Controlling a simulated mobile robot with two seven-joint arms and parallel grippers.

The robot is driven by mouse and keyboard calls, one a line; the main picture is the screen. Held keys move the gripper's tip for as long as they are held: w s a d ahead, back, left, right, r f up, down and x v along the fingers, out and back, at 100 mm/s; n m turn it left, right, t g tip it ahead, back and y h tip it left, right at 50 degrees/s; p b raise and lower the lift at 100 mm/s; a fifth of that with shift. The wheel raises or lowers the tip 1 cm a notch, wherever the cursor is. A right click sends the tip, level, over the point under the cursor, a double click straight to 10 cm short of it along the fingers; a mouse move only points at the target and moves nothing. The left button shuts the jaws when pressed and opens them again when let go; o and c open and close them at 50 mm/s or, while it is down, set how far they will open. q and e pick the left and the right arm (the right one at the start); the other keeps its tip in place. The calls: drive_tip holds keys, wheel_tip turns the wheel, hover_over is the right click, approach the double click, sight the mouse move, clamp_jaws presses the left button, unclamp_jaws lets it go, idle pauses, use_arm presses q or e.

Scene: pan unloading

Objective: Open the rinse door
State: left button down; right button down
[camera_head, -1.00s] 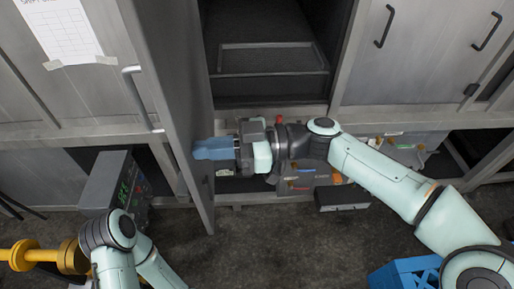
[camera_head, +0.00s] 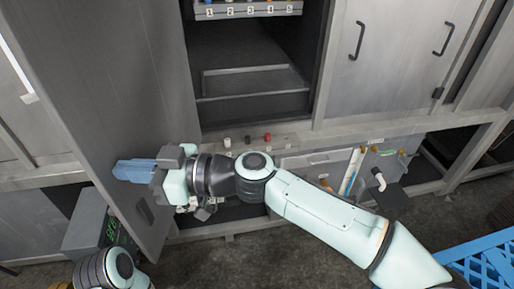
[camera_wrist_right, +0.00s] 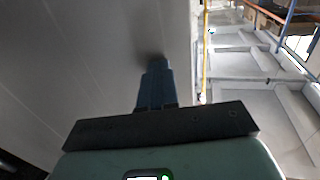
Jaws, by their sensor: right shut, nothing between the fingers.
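The rinse door (camera_head: 110,80) is a tall grey metal door on the left of the head view, standing swung open to the left. Behind it is an open dark compartment (camera_head: 245,55) with a low tray frame inside. My right gripper (camera_head: 135,170) has blue fingers, shut and empty, reaching left against or very close to the door's inner face. The right wrist view shows the fingers (camera_wrist_right: 155,80) pointing at the grey door panel (camera_wrist_right: 110,50); contact is hard to confirm. My left arm shows only in part at the bottom left, and its gripper is out of view.
Closed cabinet doors with black handles (camera_head: 357,40) stand at the right. A grey box with a green display (camera_head: 92,226) stands at the lower left, near the door's bottom. A blue crate (camera_head: 490,258) is at the lower right. Dark floor lies below.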

sight(106, 170)
drive_tip(key=shift+a, duration=1)
use_arm(q)
drive_tip(key=shift+s+d+r+p, duration=0.15)
drive_tip(key=shift+s+r+p, duration=0.1)
drive_tip(key=shift+s, duration=0.15)
drive_tip(key=shift+s+d+r+p, duration=0.15)
drive_tip(key=shift+s+r, duration=0.1)
drive_tip(key=shift+s, duration=0.15)
use_arm(e)
drive_tip(key=shift+a+f, duration=0.1)
drive_tip(key=shift+a, duration=1.4)
use_arm(q)
drive_tip(key=shift+f, duration=0.15)
